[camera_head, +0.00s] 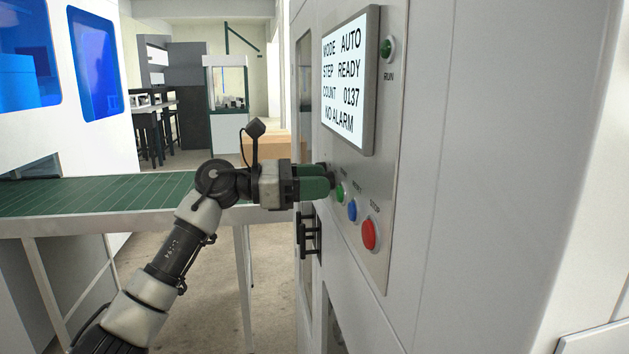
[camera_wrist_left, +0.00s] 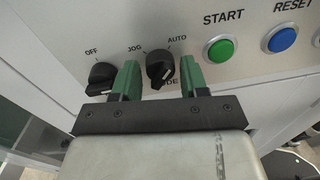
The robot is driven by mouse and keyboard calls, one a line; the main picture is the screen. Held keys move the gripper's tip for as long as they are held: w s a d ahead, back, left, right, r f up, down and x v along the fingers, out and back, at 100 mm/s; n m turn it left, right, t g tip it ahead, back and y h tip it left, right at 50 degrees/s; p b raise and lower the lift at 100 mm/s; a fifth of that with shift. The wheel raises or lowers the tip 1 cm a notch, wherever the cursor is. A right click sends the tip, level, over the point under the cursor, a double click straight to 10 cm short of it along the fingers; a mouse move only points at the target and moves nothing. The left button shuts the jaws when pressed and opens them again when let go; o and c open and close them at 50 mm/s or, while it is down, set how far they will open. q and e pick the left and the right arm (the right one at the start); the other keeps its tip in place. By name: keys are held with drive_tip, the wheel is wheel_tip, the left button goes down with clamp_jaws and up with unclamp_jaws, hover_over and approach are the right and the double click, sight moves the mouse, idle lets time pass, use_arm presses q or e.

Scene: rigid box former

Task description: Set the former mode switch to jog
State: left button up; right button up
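The former's mode switch (camera_wrist_left: 160,66) is a black rotary knob on the control panel, with JOG and AUTO printed above it in the left wrist view. Its lower label is partly hidden. The display (camera_head: 349,82) reads MODE AUTO, STEP READY, COUNT 0137, NO ALARM. My left gripper (camera_head: 318,185) is at the panel below the display. Its green fingers also show in the left wrist view (camera_wrist_left: 160,79), open on either side of the mode knob, with small gaps to it. The head view mostly hides the knob behind the gripper. My right gripper is not in view.
Another black knob (camera_wrist_left: 102,76) marked OFF sits just left of the left finger. Green start (camera_head: 340,193), blue reset (camera_head: 352,210) and red stop (camera_head: 370,234) buttons line the panel. A black door handle (camera_head: 309,232) is below the gripper. A green conveyor (camera_head: 100,194) stands at left.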

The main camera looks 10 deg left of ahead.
use_arm(q)
drive_tip(key=c, duration=0.6)
drive_tip(key=shift+r+n, duration=0.1)
drive_tip(key=shift+n, duration=0.3)
drive_tip(key=shift+n+t+p, duration=0.6)
drive_tip(key=shift+n+p, duration=5)
drive_tip(key=shift+n, duration=2.4)
drive_tip(key=o, duration=0.9)
